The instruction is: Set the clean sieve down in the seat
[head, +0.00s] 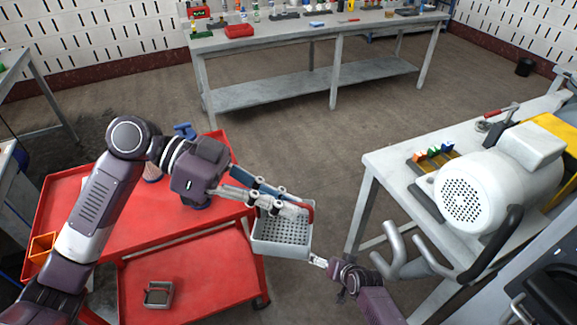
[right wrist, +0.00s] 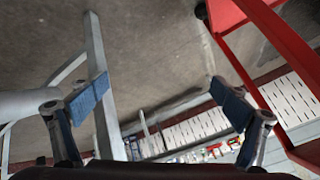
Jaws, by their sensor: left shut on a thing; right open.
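The sieve (head: 282,232) is a grey, square-sided basket with a perforated bottom and a red grip at its upper right. My left gripper (head: 285,207) is shut on it at its upper edge and holds it above the floor, between the red cart and the right-hand bench. My right gripper (head: 319,261) is near the sieve's lower right corner; the right wrist view shows its blue-padded fingers (right wrist: 160,102) spread apart with nothing between them. I cannot make out for certain which place is the seat.
The red cart (head: 80,205) stands at left, with a small grey tray (head: 158,293) on its lower shelf. The right-hand bench (head: 385,160) carries a large grey motor-like machine (head: 480,190) and coloured blocks (head: 433,153). A long bench (head: 290,40) stands at the back. Open floor (head: 305,140) lies between.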

